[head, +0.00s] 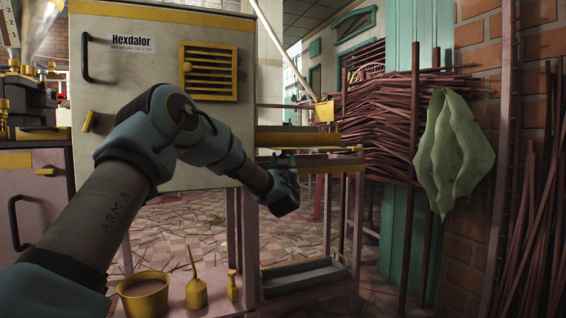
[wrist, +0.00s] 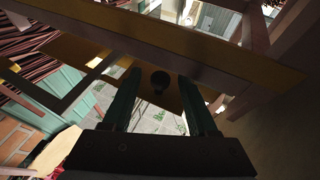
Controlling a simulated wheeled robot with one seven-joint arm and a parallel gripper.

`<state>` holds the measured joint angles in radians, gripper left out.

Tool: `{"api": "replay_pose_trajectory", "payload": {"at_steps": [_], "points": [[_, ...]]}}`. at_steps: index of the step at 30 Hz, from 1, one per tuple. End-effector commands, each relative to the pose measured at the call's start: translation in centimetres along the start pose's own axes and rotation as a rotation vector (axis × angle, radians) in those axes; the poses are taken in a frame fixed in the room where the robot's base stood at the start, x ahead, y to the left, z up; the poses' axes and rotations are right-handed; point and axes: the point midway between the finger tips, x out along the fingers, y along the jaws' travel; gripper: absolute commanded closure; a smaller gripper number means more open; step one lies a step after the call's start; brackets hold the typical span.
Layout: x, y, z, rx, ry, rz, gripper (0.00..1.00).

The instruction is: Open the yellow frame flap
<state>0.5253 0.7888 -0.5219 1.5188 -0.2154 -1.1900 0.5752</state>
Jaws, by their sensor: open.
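A yellow frame (head: 300,139) with a flat top sits on pinkish legs, just right of the cream Hexdalor cabinet. My gripper (head: 283,156) is just under its front edge. In the wrist view, a dark yellow-brown panel (wrist: 173,103), which looks like the flap, lies beyond the fingers. A dark round knob (wrist: 160,80) on it shows between the two fingers of my gripper (wrist: 158,78). The fingers are apart with a gap around the knob, and nothing is held. Whether they touch the panel is not clear. The flap's hinge cannot be made out.
The Hexdalor cabinet (head: 150,160) stands close at the left of the frame. A yellow bar (wrist: 180,60) crosses the wrist view in front of the fingers. A yellow bucket (head: 143,297) and small bottles stand low in front. Stick bundles (head: 380,125) are behind at right.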

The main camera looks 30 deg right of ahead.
Motion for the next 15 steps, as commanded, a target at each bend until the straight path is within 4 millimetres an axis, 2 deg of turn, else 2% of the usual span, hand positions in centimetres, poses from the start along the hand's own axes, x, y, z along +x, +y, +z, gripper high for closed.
{"api": "replay_pose_trajectory", "payload": {"at_steps": [5, 14, 15], "points": [[1.15, -0.03, -0.03, -0.001, 0.001, 0.000, 0.41], [1.31, -0.02, -0.08, 0.000, 0.000, 0.001, 0.41], [1.31, -0.02, -0.08, 0.000, 0.000, 0.001, 0.46]]}}
